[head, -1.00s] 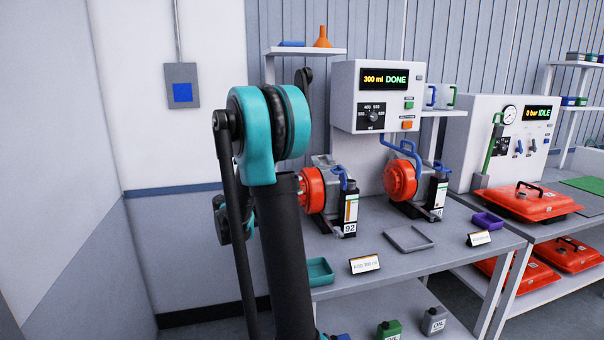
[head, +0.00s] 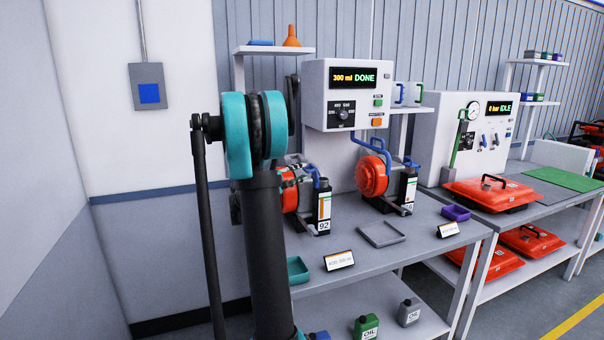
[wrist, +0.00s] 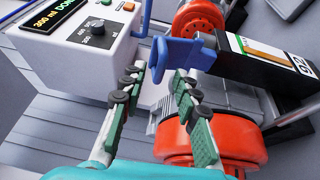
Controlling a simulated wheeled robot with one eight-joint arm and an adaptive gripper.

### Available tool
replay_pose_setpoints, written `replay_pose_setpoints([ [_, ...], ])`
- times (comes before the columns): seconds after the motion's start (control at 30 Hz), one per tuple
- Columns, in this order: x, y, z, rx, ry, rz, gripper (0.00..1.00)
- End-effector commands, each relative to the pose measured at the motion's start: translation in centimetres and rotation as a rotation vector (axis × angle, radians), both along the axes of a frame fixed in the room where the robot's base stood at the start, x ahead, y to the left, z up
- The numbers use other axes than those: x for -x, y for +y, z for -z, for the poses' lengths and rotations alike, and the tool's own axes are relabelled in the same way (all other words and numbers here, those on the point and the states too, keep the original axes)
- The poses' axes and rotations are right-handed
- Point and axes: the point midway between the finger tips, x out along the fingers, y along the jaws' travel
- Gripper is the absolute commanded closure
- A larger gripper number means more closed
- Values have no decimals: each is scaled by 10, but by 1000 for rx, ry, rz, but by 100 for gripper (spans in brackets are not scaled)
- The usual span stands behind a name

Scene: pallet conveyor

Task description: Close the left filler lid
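The left unit has a red drum (head: 289,192) and a black bottle-like block (head: 323,204) marked 92. Its blue lid (head: 318,172) sits at the top, partly crowded by my arm in the head view. In the wrist view the blue lid (wrist: 190,53) is a tilted flap beside the 92 block (wrist: 262,66), just beyond my fingertips. My gripper (wrist: 172,68) is open, its green-padded fingers apart with nothing seen between them. I cannot tell whether a fingertip touches the lid.
The white control box (head: 352,95) reads 300 ml DONE and is close on the left in the wrist view (wrist: 85,55). The right unit (head: 372,176) has its own blue parts. A grey tray (head: 381,233), teal tray (head: 298,269) and sign (head: 339,260) lie in front.

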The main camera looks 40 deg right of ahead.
Motion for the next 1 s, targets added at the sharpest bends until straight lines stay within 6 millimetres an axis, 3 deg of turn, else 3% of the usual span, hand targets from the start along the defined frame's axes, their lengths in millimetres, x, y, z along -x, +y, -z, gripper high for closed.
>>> replay_pose_setpoints([
  [0.2, -2, -14, 0, 0, 0, 0, 69],
  [0.47, -2, -15, 0, 0, 0, 0, 69],
  [0.73, -2, -15, 0, 0, 0, 0, 100],
  [1.0, -2, -15, -1, -3, -1, 0, 100],
])
